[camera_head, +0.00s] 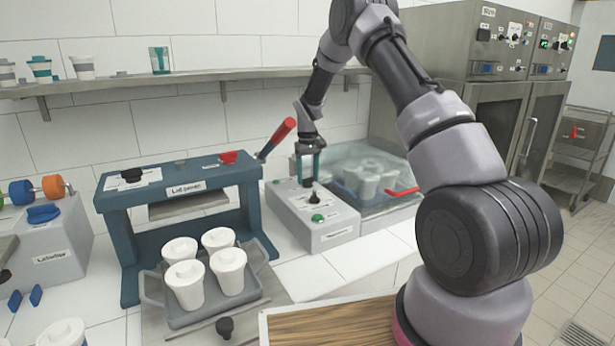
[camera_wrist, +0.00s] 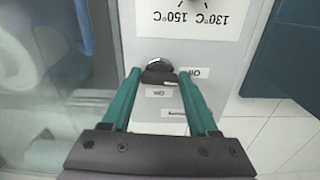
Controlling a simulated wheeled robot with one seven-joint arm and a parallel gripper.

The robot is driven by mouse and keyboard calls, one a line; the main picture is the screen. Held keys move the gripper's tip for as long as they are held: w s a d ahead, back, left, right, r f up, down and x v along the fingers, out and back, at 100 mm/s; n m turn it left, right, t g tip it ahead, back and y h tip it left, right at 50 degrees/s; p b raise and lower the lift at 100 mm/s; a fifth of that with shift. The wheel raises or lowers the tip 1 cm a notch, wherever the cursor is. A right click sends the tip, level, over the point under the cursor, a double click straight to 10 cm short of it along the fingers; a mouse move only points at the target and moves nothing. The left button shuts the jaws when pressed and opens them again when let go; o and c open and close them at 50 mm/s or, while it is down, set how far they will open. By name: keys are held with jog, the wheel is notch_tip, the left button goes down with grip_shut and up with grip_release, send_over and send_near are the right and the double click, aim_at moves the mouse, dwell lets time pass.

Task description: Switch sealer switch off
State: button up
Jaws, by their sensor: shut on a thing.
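The sealer is a light grey box (camera_head: 318,220) on the white counter, with a black dial (camera_head: 314,197) and a green button (camera_head: 317,217) on top. The sealer top (camera_wrist: 225,50) also shows in the wrist view, with the temperature label (camera_wrist: 190,20) upside down. My gripper (camera_head: 308,168) points down at the far end of the sealer. In the wrist view my gripper (camera_wrist: 160,78) has its teal fingers shut on the black sealer switch (camera_wrist: 158,62), one on each side. Off and On labels sit close by the switch. Its exact setting is hard to read.
A blue lid press (camera_head: 182,185) with a red-handled lever stands left of the sealer. A tray (camera_head: 188,317) of lidded white cups is before it. Right of the sealer, more cups (camera_head: 368,182) stand under a clear cover. A shelf (camera_head: 190,81) runs behind.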

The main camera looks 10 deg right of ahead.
aim_at(308, 178)
jog(key=shift+n, duration=0.4)
jog(key=o, duration=1.4)
notch_tip(308, 178, up, 11)
jog(key=shift+f, duration=0.1)
